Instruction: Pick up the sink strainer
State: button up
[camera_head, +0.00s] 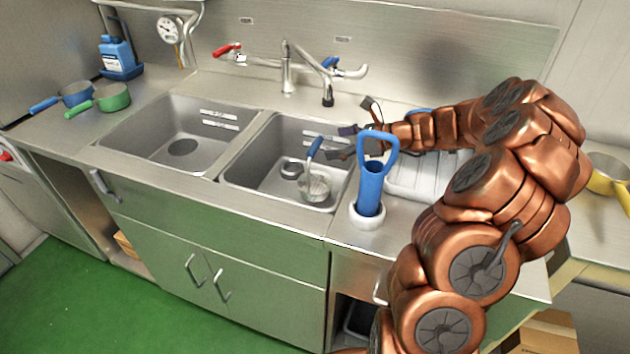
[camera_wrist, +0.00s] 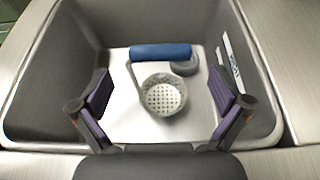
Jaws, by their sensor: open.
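The sink strainer, a perforated grey metal cup (camera_head: 316,186) with a blue handle, sits in the right sink basin (camera_head: 240,180). In the wrist view the cup (camera_wrist: 163,96) shows from above, its blue handle reaching toward the far side. My gripper (camera_head: 343,142) is over the right part of this basin, above the strainer and apart from it. In the wrist view my gripper (camera_wrist: 161,92) is open and empty, with the cup framed between its two fingers. The cup's underside is hidden.
A round grey piece (camera_wrist: 185,66) lies beside the strainer on the basin floor. The basin walls (camera_wrist: 262,75) surround it. A blue-handled tool (camera_head: 371,185) stands upright in a white holder at the basin's right. A faucet (camera_head: 288,68) rises behind. The left basin (camera_head: 150,140) is empty.

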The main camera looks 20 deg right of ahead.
aim_at(318, 145)
jog(key=shift+p+x, duration=0.45)
jog(key=shift+x, duration=2.65)
jog(key=shift+r, duration=0.15)
jog(key=c, duration=1.7)
